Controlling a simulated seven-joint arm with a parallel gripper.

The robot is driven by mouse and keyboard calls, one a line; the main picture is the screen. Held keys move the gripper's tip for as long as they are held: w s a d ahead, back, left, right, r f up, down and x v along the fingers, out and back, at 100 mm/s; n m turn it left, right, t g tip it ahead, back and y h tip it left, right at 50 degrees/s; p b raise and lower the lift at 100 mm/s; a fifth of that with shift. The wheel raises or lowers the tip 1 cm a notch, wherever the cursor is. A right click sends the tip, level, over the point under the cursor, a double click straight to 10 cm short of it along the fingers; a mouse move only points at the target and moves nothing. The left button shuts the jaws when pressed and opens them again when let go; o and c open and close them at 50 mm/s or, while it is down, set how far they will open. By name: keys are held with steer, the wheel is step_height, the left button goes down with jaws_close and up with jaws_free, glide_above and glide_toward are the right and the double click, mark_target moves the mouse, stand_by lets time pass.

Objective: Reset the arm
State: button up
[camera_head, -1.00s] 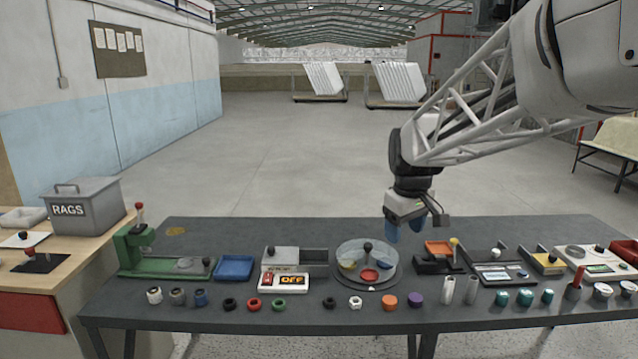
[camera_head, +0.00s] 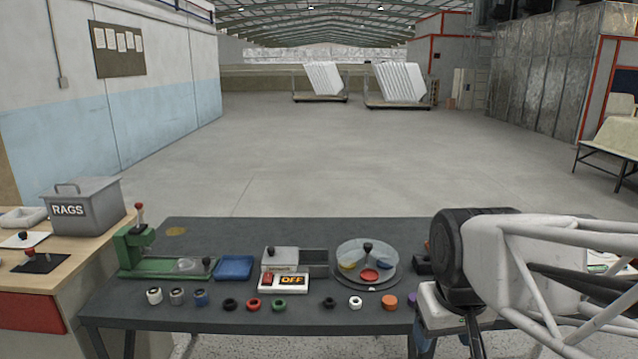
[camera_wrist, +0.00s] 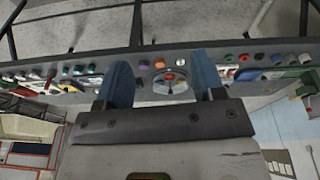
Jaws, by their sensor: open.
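My gripper shows in the wrist view (camera_wrist: 162,85) with its two blue fingers apart and nothing between them. In the head view, my arm's wrist and white lattice link fill the lower right, in front of the table's right part. The fingers there are mostly hidden, with only a bit of blue at the bottom edge. The dark table (camera_head: 200,318) lies behind the gripper and carries small devices and a row of coloured rings.
A round dish with coloured compartments (camera_head: 392,277), an OFF switch box (camera_head: 285,281), a blue tray (camera_head: 234,267) and a green fixture (camera_head: 135,258) stand on the table. A grey RAGS bin (camera_head: 85,206) is at left.

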steer(key=s+f+m, duration=0.1)
steer(key=s+f, duration=0.1)
steer(key=s, duration=0.3)
steer(key=shift+s+f, duration=0.25)
